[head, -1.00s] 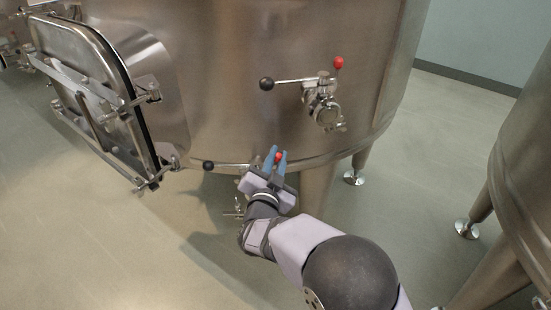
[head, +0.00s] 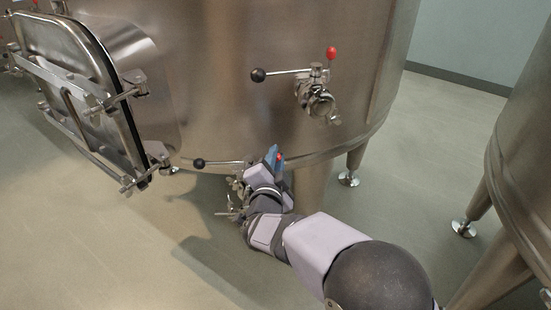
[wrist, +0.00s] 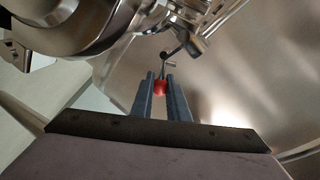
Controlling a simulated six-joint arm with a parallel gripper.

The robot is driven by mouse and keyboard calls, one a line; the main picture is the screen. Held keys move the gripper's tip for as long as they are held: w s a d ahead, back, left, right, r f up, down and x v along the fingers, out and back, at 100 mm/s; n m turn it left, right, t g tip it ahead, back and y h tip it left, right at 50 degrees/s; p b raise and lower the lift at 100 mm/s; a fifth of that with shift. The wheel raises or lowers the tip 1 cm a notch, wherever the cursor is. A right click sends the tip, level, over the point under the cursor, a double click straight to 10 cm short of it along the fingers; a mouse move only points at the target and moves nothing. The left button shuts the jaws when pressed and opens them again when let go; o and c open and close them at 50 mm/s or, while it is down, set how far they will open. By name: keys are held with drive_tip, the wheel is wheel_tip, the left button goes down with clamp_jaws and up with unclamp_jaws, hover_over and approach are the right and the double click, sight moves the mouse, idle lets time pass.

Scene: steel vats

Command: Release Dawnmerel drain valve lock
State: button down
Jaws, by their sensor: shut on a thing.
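The lower valve (head: 240,182) sits under the bottom edge of the steel vat (head: 230,90). Its lever ends in a black ball (head: 199,163) pointing left. Its small red lock knob (head: 281,157) shows beside my gripper (head: 275,153). In the wrist view the red knob (wrist: 160,88) is between the two blue-grey fingers of my gripper (wrist: 160,83), which are shut on it. A thin metal pin runs from the knob up toward the valve fittings. My gripper and arm hide part of the lower valve. No name label is legible.
A second valve (head: 318,98) with a black-ball lever and a red knob (head: 331,53) is higher on the vat. Vat legs (head: 312,190) and another vat (head: 520,160) stand at right. The floor at lower left is clear.

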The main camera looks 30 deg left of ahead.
drive_tip(key=c, duration=1.7)
unclamp_jaws()
drive_tip(key=shift+s, duration=0.1)
drive_tip(key=v, duration=0.7)
drive_tip(key=shift+d, duration=0.1)
